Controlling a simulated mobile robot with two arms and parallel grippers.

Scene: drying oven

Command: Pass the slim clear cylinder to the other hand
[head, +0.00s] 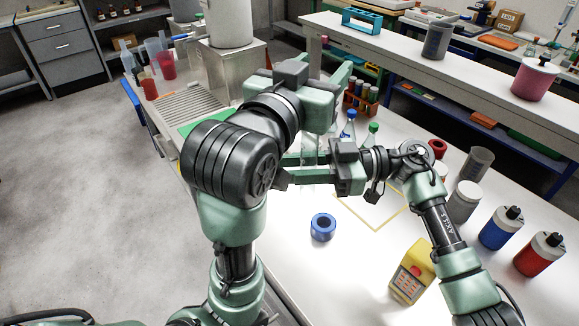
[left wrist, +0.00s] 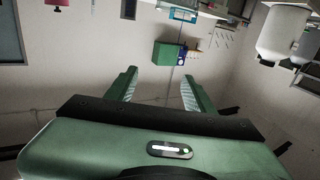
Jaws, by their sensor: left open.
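My left gripper (head: 337,78) is raised over the bench in the head view, its fingers pointing away. In the left wrist view its two fingers (left wrist: 158,78) stand apart with nothing between them. My right gripper (head: 303,168) reaches in from the right, below the left one, with its fingers pointing left. Faint clear shapes (head: 309,146) show beside the right fingers, partly hidden by my left arm. I cannot tell whether they are the slim clear cylinder or whether the right gripper holds it.
A blue ring (head: 323,227) and a yellow timer (head: 411,271) are on the white bench near the front. Blue-capped (head: 348,131) and green-capped (head: 370,134) bottles stand behind the right gripper, near a tube rack (head: 361,99). Blue (head: 501,228) and red (head: 539,254) jars are at right.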

